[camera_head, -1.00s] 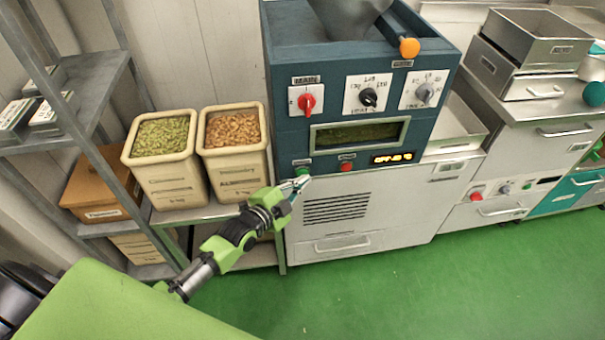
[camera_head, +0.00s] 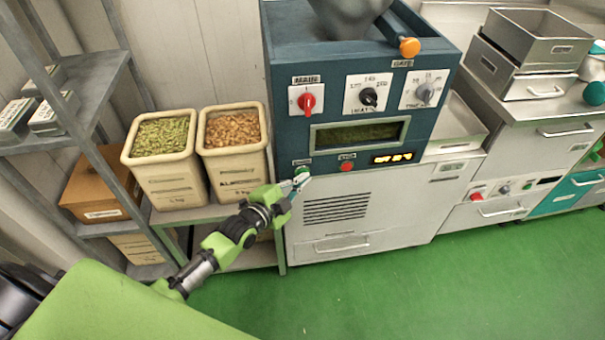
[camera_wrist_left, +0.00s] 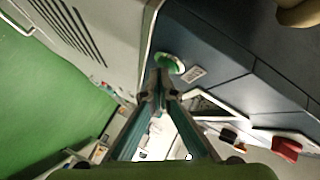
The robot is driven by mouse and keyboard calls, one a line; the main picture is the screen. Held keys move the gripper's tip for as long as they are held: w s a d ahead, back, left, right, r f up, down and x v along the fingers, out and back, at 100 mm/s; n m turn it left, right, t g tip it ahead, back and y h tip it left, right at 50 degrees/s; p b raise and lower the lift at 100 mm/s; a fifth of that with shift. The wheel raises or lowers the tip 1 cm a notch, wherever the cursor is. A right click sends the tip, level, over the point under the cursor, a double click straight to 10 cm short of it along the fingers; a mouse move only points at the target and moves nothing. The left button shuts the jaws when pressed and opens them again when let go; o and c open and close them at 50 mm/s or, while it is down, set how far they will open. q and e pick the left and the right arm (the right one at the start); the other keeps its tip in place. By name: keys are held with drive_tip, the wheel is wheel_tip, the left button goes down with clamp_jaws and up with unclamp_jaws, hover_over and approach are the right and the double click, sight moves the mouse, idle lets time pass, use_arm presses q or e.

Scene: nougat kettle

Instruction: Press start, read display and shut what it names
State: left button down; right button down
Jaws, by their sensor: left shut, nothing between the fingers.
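The blue kettle machine (camera_head: 290,141) stands in the middle of the head view. Its green start button (camera_head: 302,170) is at the lower left of the panel, and it also shows in the left wrist view (camera_wrist_left: 170,63). My left gripper (camera_head: 300,181) is shut and empty, its tips at or just below the green button; I cannot tell if they touch it. The display (camera_head: 358,134) is dark green with no text I can read. A small amber readout (camera_head: 393,158) is lit but blurred. My right gripper is not in view.
A red button (camera_head: 346,166) is right of the green one. A red MAIN switch (camera_head: 307,101), two knobs and an orange-knobbed GATE lever (camera_head: 409,47) are above. Bins of pistachios (camera_head: 165,174) and almonds (camera_head: 232,165) stand left. The green floor (camera_head: 400,290) in front is clear.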

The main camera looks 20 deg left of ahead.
use_arm(q)
drive_tip(key=shift+w+a, duration=0.1)
drive_tip(key=shift+w, duration=0.05)
idle(0.4)
drive_tip(key=shift+s+d+p, duration=0.45)
drive_tip(key=shift+s+p, duration=0.2)
drive_tip(key=shift+s, duration=0.15)
drive_tip(key=s+p, duration=0.1)
drive_tip(key=s+d+p, duration=0.1)
drive_tip(key=s, duration=0.1)
drive_tip(key=s+d+p, duration=0.1)
drive_tip(key=shift+s+d, duration=0.15)
drive_tip(key=shift+d, duration=0.1)
drive_tip(key=shift+f, duration=0.1)
idle(0.6)
